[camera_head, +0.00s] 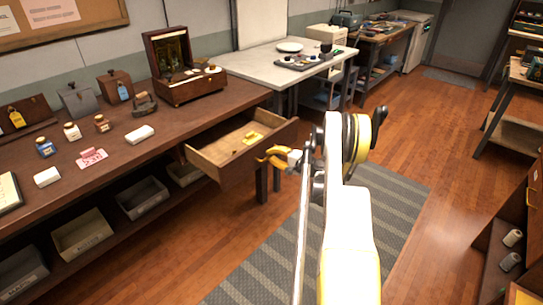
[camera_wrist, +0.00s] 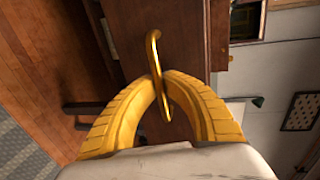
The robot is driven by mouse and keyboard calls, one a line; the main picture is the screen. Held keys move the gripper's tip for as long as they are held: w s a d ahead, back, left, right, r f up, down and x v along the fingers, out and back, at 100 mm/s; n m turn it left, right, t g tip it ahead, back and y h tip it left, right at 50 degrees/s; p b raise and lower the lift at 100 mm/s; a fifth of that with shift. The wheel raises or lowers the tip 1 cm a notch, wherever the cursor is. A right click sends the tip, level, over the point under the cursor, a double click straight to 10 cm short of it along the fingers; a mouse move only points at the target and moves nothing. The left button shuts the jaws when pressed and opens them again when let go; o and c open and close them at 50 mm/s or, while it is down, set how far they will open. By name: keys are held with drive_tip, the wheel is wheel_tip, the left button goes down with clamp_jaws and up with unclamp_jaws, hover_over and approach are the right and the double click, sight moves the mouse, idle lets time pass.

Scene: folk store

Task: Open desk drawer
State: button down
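The desk drawer (camera_head: 213,151) is pulled out of the brown wooden desk (camera_head: 120,170), and its light wood inside shows. A small yellow item (camera_head: 252,138) lies in it. My gripper (camera_head: 270,157) is at the outer side of the drawer front. In the wrist view, my yellow gripper fingers (camera_wrist: 162,78) are closed around the curved brass handle (camera_wrist: 154,48) on the brown drawer front (camera_wrist: 185,35). The handle stands between the fingertips. In the head view the handle is hidden behind my gripper.
Small bottles, blocks and an open wooden chest (camera_head: 185,70) stand on the desk top. Grey bins (camera_head: 82,232) sit on the shelf below. A striped grey rug (camera_head: 285,255) lies on the wooden floor. A shelf unit (camera_head: 510,225) stands at the right.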

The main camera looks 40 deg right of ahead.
drive_tip(key=c, duration=2)
unclamp_jaws()
drive_tip(key=shift+w, duration=0.1)
drive_tip(key=shift+c, duration=0.2)
drive_tip(key=o, duration=0.5)
drive_tip(key=shift+o, duration=0.2)
drive_tip(key=shift+s, duration=0.2)
drive_tip(key=v, duration=1.1)
drive_tip(key=shift+s, duration=0.4)
drive_tip(key=shift+r, duration=0.15)
